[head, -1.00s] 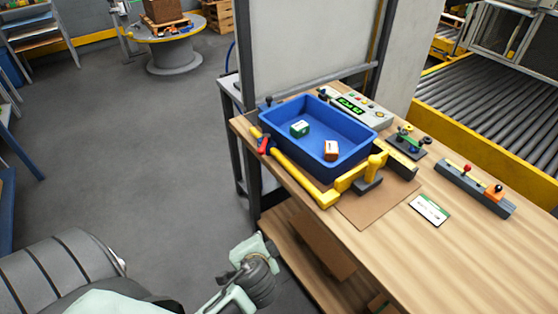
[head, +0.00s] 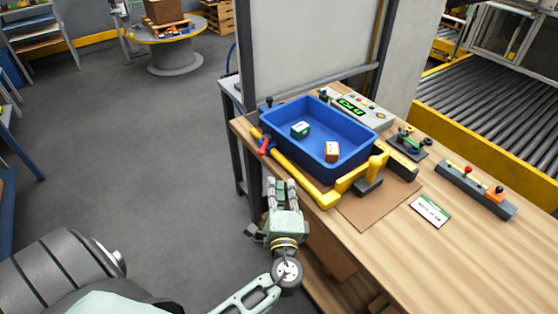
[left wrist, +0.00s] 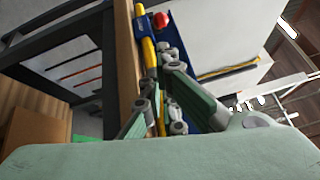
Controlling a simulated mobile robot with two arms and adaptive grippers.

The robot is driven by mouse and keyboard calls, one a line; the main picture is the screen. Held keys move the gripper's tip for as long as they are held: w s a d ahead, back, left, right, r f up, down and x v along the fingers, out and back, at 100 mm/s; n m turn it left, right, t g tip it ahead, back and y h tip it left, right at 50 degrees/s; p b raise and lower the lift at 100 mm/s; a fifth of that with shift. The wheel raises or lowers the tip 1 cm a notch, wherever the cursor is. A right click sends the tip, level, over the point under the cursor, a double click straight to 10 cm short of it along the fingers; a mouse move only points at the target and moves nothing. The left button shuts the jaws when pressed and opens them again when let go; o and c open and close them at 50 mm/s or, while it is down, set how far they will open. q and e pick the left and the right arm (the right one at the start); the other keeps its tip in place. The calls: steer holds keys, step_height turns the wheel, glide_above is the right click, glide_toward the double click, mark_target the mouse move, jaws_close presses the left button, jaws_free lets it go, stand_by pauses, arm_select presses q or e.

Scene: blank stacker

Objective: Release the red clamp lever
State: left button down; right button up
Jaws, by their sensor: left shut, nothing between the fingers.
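The red clamp lever (head: 264,146) sits on the yellow frame at the left corner of the blue tray (head: 345,172). It also shows as a red knob on a blue block in the left wrist view (left wrist: 162,19). My left gripper (head: 281,182) is in front of the table's left edge, below and slightly right of the lever in the head view. It is shut, empty and apart from the lever. In the left wrist view its fingers (left wrist: 158,75) point toward the yellow bar and partly cover it. My right gripper is not in view.
Open floor lies left.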

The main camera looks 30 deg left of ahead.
mark_target(279, 170)
arm_select(q)
steer(key=p+x, duration=0.2)
steer(key=x, duration=0.8)
steer(key=shift+a+f, duration=0.1)
